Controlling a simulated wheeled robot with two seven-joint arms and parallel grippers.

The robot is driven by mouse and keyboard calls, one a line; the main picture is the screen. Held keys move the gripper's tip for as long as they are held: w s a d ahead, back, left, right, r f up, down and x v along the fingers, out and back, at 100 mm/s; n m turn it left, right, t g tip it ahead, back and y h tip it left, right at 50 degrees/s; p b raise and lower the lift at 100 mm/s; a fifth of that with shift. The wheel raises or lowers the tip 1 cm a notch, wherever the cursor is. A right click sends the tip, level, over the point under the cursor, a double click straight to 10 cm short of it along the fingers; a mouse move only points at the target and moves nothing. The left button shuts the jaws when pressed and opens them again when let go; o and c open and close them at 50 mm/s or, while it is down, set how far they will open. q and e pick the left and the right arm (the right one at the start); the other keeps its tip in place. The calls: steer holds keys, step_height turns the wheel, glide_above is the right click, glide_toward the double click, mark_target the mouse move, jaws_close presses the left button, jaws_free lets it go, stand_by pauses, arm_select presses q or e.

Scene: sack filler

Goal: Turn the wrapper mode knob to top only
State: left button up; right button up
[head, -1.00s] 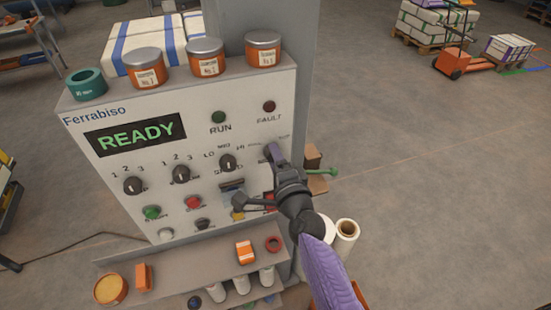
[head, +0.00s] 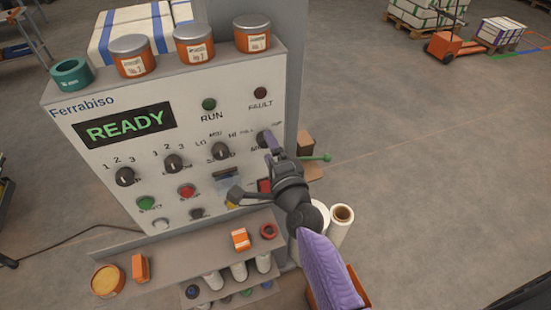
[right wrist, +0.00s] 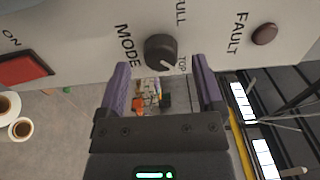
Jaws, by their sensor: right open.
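The mode knob (right wrist: 161,52) is dark and round, on the light panel between MODE, FULL and TOP labels. In the right wrist view its white pointer line is angled toward the lower right, on the TOP label's side. In the head view the knob (head: 264,138) shows just beside my purple fingertip. My right gripper (right wrist: 161,66) is open. Its two purple fingers lie on either side of the knob in the picture, with the knob just past their tips and nothing held. The right gripper (head: 271,144) covers part of the panel's lower right in the head view.
The panel (head: 75,130) reads READY. Other knobs and coloured buttons sit left of the gripper, with a red square button (right wrist: 24,69) near it. Orange tins (head: 194,47) stand on top. A shelf (head: 180,257) is below.

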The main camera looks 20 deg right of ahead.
steer(key=s, duration=0.8)
steer(key=shift+s+b, duration=0.2)
steer(key=shift+b, duration=0.15)
steer(key=shift+d, duration=0.1)
